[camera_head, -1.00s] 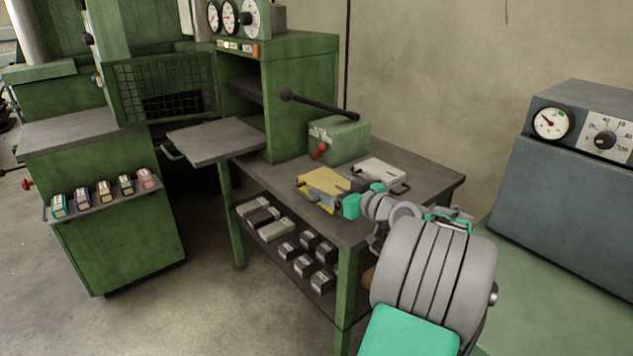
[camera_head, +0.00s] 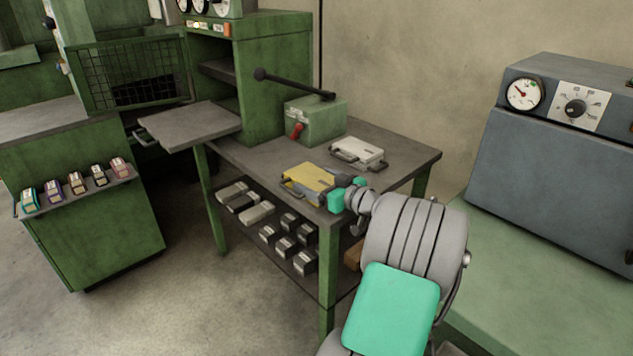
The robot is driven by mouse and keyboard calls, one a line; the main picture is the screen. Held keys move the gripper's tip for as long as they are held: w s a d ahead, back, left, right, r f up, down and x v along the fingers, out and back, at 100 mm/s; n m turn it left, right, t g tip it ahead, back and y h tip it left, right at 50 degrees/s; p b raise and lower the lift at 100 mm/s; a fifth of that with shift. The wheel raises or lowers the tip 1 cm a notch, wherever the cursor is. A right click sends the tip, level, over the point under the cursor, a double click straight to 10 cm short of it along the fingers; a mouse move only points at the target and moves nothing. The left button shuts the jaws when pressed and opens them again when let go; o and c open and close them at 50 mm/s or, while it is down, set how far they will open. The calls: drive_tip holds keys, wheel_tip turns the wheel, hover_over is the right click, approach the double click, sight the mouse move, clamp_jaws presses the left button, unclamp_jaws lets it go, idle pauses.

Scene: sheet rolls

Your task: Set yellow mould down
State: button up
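The yellow mould (camera_head: 306,177) is a flat plate with dark handles, at the front part of the grey-topped green table (camera_head: 262,158). It appears to rest on or just above the tabletop; I cannot tell whether it touches. My gripper (camera_head: 335,185) is at the right side of the mould, with its teal parts close against it. The fingers are mostly hidden by the mould and my wrist, so I cannot see whether they grip it. My arm reaches in from the lower right.
A white mould (camera_head: 357,152) lies behind the yellow one. A green box with a black lever (camera_head: 316,118) stands at the table's back. Metal blocks (camera_head: 258,212) fill the lower shelf. A grey shelf plate (camera_head: 188,127) juts out at left. A grey gauge cabinet (camera_head: 560,170) stands at right.

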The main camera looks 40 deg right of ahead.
drive_tip(key=shift+o, duration=1)
drive_tip(key=shift+r+p, duration=0.3)
drive_tip(key=s, duration=0.7)
drive_tip(key=shift+s+d+r, duration=0.1)
drive_tip(key=shift+s+r, duration=0.1)
drive_tip(key=shift+r, duration=0.2)
drive_tip(key=shift+c, duration=0.2)
